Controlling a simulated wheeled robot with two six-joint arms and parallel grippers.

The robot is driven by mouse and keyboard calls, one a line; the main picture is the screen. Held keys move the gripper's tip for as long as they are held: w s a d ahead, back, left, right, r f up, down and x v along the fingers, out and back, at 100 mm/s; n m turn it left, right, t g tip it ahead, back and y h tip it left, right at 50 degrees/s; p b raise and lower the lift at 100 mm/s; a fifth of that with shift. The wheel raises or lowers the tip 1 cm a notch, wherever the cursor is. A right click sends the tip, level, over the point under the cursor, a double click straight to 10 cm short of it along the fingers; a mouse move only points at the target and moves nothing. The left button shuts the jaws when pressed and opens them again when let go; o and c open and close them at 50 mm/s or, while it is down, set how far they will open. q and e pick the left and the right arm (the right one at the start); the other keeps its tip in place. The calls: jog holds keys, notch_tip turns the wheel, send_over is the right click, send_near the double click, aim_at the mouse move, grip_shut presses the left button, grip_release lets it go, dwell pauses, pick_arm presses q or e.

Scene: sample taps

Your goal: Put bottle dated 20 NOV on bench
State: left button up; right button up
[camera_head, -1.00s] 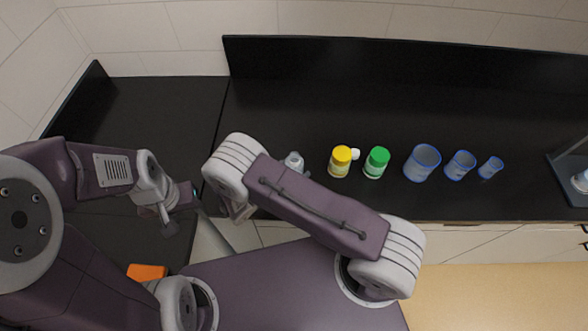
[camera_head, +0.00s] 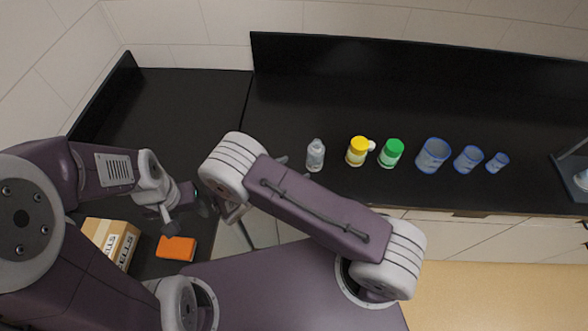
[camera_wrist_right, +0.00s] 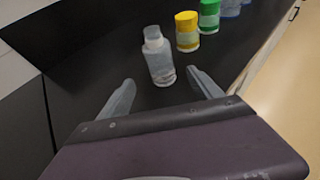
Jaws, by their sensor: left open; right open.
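A clear, whitish bottle (camera_head: 315,155) stands upright on the black bench (camera_head: 400,110), left of a yellow-capped jar (camera_head: 357,151) and a green-capped jar (camera_head: 391,153). No date can be read on any of them. In the right wrist view the clear bottle (camera_wrist_right: 158,58) is ahead of my open right gripper (camera_wrist_right: 161,79), roughly in line with the gap between its fingers; no grip shows. In the head view my right arm mostly hides that gripper. My left gripper (camera_head: 207,200) is open at the left, holding nothing visible, away from the bottles.
Blue-edged beakers, including a large one (camera_head: 432,155), stand right of the jars. A cardboard box (camera_head: 112,241) and an orange block (camera_head: 176,248) are at lower left. The rear bench is clear.

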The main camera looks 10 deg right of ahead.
jog(key=s+d+r+m+g+y, duration=0.4)
jog(key=s+d+m+g, duration=0.4)
jog(key=m, duration=0.3)
jog(key=s+r+m+t+y, duration=0.2)
jog(key=s+r+m+y, duration=0.45)
jog(key=m, duration=0.75)
pick_arm(q)
notch_tip(320, 180, down, 6)
jog(key=b, duration=0.6)
jog(key=shift+w+d+f, duration=0.15)
jog(key=shift+w+d, duration=0.05)
jog(key=shift+w, duration=0.1)
pick_arm(e)
notch_tip(320, 180, down, 6)
jog(key=w+y, duration=0.1)
jog(key=w, duration=0.1)
jog(key=shift+w+a, duration=0.3)
jog(key=shift+w, duration=0.05)
pick_arm(q)
jog(key=shift+s, duration=0.1)
pick_arm(e)
jog(key=shift+s, duration=0.15)
